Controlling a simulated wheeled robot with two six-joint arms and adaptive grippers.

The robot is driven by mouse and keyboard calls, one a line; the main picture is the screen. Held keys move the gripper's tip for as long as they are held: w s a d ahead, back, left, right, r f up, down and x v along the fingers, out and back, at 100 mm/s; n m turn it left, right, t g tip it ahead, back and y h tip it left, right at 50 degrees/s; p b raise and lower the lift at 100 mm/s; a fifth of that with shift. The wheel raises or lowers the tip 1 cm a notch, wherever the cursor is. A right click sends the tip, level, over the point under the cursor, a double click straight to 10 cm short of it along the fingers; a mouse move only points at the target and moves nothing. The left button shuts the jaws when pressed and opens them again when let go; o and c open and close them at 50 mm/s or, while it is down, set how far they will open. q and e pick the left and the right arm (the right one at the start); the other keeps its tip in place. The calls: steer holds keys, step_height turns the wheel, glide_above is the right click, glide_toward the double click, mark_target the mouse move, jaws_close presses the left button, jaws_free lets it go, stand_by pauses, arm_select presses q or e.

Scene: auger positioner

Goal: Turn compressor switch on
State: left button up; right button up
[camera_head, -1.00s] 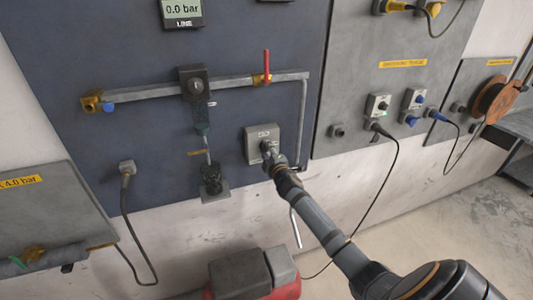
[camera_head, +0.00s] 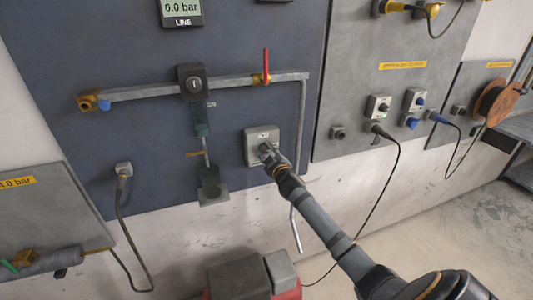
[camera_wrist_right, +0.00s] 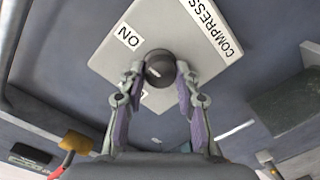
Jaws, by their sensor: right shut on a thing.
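The compressor switch box (camera_head: 252,146) is a grey square plate on the dark blue panel in the head view. In the right wrist view the box (camera_wrist_right: 110,50) carries labels reading "ON" and "COMPRESS", the latter cut off by the frame edge. Its round dark knob (camera_wrist_right: 160,67) sits between the fingertips of my right gripper (camera_wrist_right: 156,80). My right gripper (camera_head: 270,158) is shut on the knob, its arm coming from the lower right. In the head view the gripper hides the knob. My left gripper is not in view.
A pipe with a red-handled valve (camera_head: 266,68) runs above the box. A gauge (camera_head: 182,10) reads 0.0 bar. A red and grey compressor (camera_head: 240,278) stands on the floor below. A black cable (camera_head: 388,180) hangs to the right.

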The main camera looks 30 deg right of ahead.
jaws_close()
steer(key=o, duration=1.1)
jaws_free()
steer(key=shift+w, duration=0.1)
steer(key=v, duration=1.2)
steer(key=shift+f, duration=0.1)
